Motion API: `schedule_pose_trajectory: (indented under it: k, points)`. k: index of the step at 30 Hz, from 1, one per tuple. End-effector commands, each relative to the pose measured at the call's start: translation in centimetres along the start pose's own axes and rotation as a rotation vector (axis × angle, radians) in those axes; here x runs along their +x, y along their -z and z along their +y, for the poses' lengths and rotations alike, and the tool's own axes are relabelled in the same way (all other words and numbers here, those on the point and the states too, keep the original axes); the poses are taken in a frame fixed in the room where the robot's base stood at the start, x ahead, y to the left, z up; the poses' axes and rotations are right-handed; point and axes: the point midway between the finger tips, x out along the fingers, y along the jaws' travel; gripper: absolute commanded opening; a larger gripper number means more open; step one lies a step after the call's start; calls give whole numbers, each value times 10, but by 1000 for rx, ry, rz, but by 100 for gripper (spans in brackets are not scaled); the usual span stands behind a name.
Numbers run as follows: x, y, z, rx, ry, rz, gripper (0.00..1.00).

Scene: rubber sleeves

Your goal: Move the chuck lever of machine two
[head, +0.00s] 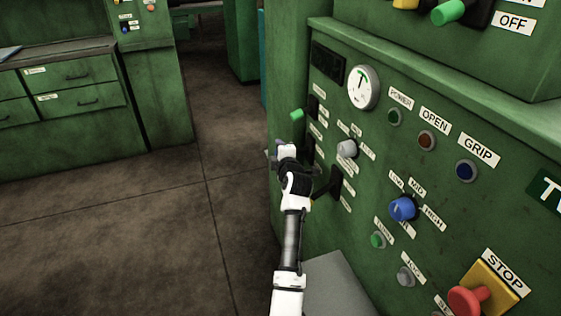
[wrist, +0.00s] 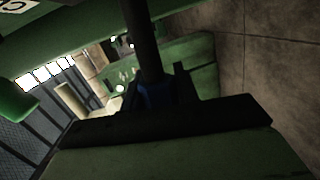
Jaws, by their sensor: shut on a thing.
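The green machine panel (head: 400,160) fills the right side of the head view. A dark plate with only the letter T readable sits at its right edge. A green-tipped lever (head: 297,115) sticks out at the panel's left side. My gripper (head: 283,148) is just below it, beside the panel's left column of slots, shut on a lever whose body it mostly hides in the head view. In the wrist view a dark rod (wrist: 147,45) runs down to a blue part (wrist: 156,95) between dark finger-like pieces. I cannot read the label of this lever.
The panel carries a gauge (head: 363,87), a grey knob (head: 347,148), a blue selector (head: 403,208) and a red stop button (head: 467,299). A green cabinet with drawers (head: 75,85) stands at the left. The floor (head: 150,230) between is clear.

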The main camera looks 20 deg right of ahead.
Motion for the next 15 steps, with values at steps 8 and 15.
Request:
schedule_pose_trajectory:
  k: [8,15]
  points:
    - [3,-3,-20,-133,-15,-22,0]
    - [4,-4,-22,-195,-22,-32,0]
